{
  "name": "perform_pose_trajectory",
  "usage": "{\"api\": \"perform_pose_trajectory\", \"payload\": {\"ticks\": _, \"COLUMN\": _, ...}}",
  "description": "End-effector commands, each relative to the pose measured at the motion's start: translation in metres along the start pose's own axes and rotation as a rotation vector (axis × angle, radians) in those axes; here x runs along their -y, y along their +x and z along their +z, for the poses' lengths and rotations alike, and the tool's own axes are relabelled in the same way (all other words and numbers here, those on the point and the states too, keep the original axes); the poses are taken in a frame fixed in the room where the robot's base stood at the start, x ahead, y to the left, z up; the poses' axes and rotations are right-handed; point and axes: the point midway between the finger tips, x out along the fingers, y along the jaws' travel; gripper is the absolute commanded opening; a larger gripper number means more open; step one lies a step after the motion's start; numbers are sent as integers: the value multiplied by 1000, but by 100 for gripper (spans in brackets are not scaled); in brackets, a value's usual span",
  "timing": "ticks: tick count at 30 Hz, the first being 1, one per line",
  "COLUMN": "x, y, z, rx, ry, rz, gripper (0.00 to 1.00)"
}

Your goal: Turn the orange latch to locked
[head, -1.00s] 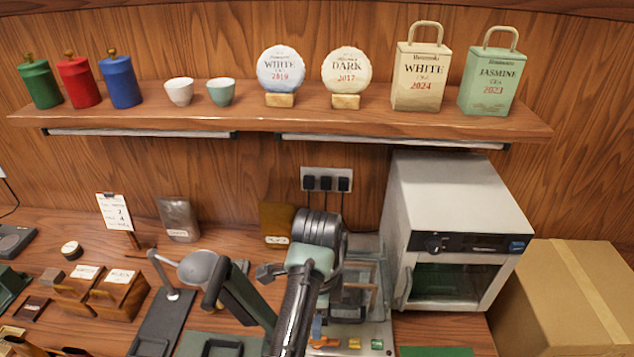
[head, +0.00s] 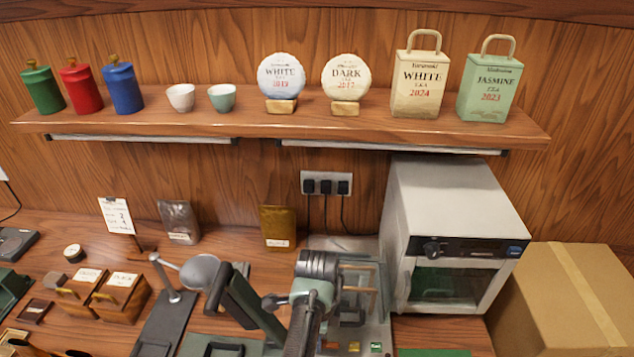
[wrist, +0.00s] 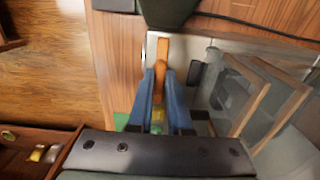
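The orange latch (wrist: 162,49) shows in the wrist view as a narrow bar on the pale edge of a machine. My gripper (wrist: 160,73) has its two blue fingers on either side of the latch's lower part. The fingers are close together and the orange fills the gap between their tips, so it looks shut on the latch. In the head view my arm covers most of the latch and hides the fingertips. The machine's grey base (head: 377,333) carries a yellow button (head: 354,347) and a green button (head: 376,347) beside my arm.
The machine's clear panels stand just right of my fingers in the wrist view. A white oven (head: 455,205) stands to the right, with a cardboard box (head: 570,300) beyond it. A lamp-like stand (head: 168,295) and wooden boxes (head: 118,300) are to the left.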

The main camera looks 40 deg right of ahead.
Motion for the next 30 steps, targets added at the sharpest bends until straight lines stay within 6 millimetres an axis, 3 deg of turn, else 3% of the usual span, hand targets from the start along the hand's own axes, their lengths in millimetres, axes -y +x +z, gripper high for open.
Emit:
{"api": "perform_pose_trajectory", "payload": {"ticks": 17, "x": 0, "y": -1, "z": 0, "rx": -2, "ry": -51, "rz": 2, "gripper": 0}}
{"api": "perform_pose_trajectory", "payload": {"ticks": 30, "x": 0, "y": -2, "z": -1, "rx": -3, "ry": -386, "rz": 3, "gripper": 0}}
